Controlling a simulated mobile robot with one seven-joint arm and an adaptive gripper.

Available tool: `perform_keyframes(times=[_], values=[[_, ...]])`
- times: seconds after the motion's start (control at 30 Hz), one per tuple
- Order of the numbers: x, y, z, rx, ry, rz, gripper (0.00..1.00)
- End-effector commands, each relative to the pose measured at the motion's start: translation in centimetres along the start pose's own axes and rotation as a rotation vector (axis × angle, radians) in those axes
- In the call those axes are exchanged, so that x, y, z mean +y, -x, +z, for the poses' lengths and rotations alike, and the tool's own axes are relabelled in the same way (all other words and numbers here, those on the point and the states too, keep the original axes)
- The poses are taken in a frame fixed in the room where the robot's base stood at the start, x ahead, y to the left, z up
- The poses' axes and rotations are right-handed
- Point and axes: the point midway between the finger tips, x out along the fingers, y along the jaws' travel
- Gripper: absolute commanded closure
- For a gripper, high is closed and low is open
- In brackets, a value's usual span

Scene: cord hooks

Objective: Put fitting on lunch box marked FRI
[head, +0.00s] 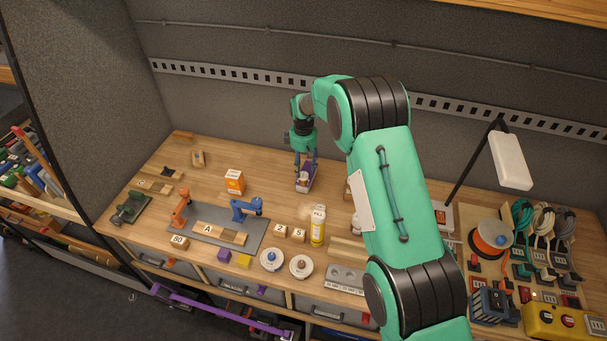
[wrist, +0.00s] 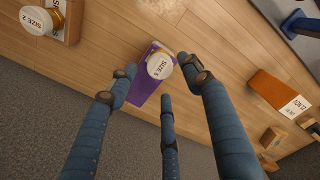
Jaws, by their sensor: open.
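A fitting (wrist: 160,66) with a round white top printed "SIZE" and a character like 5 or S, brass-coloured below, sits on a purple box (wrist: 142,90). In the head view the purple box (head: 306,184) stands towards the back of the bench. My gripper (head: 304,163) is just above it, and its three blue fingers (wrist: 160,82) are spread around the fitting, apart from each other. I cannot tell if any finger touches it. A second fitting (wrist: 37,20), marked "SIZE 2", stands on a wooden block at upper left. I read no FRI mark anywhere.
An orange box (head: 235,182) with a white label stands left of the purple one. A yellow bottle (head: 318,226), numbered wooden blocks and a grey mat (head: 186,238) lie nearer the front. My arm hides part of the right side. Bare wood lies between the orange and purple boxes.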

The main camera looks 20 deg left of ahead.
Motion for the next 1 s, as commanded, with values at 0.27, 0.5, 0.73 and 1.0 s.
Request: perform_keyframes(times=[0.27,0.5,0.73,1.0], values=[[0.0,4.0,0.0,0.000,0.000,0.000,0.50],[0.0,6.0,0.0,0.000,0.000,0.000,0.50],[0.0,6.3,0.0,0.000,0.000,0.000,0.50],[0.0,6.2,0.0,0.000,0.000,0.000,0.50]])
